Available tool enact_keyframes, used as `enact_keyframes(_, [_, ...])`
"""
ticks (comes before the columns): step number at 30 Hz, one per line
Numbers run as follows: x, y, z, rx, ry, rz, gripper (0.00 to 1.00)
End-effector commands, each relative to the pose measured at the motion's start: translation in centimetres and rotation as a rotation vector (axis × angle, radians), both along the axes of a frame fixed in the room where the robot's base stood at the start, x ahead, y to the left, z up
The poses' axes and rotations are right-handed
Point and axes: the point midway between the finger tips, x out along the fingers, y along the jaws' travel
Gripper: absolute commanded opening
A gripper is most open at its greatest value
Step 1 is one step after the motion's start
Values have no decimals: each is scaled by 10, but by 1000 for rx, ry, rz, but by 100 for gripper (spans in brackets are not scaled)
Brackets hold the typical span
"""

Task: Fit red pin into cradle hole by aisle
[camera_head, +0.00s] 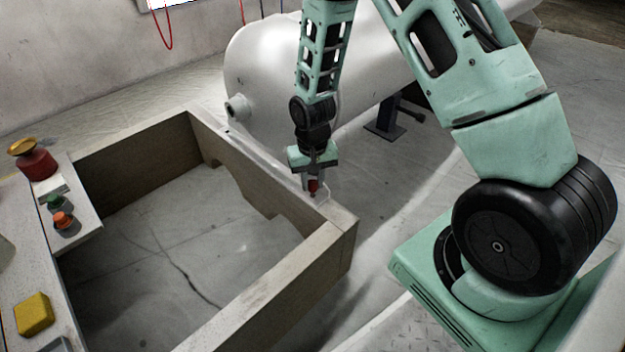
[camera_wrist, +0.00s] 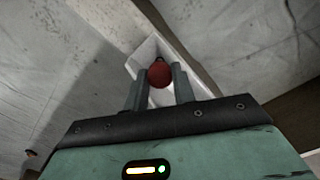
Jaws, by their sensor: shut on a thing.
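My gripper (camera_head: 313,181) points down at the near end of a narrow white piece (camera_head: 321,199) by the right wall of a wooden frame (camera_head: 262,285). It is shut on a red pin (camera_head: 313,188). In the wrist view the pin's round red top (camera_wrist: 160,73) sits between the two grey fingers, over the white piece (camera_wrist: 146,52). A small dark spot shows just beyond the pin; I cannot tell whether it is the hole or the pin's tip. Whether the pin touches the white piece is unclear. The hole is not clearly visible.
A large white tank (camera_head: 265,80) lies behind the frame.

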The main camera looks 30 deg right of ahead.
Motion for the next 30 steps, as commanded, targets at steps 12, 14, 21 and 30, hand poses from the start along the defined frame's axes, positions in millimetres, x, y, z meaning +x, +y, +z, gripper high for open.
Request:
enact_keyframes(12, [2,-3,3,-4,-4,-3,2])
enact_keyframes(14, [1,-3,4,-4,-4,-4,2])
enact_keyframes(21, [2,-4,8,-4,-4,-5,2])
enact_keyframes(30, [2,-4,8,-4,-6,-5,2])
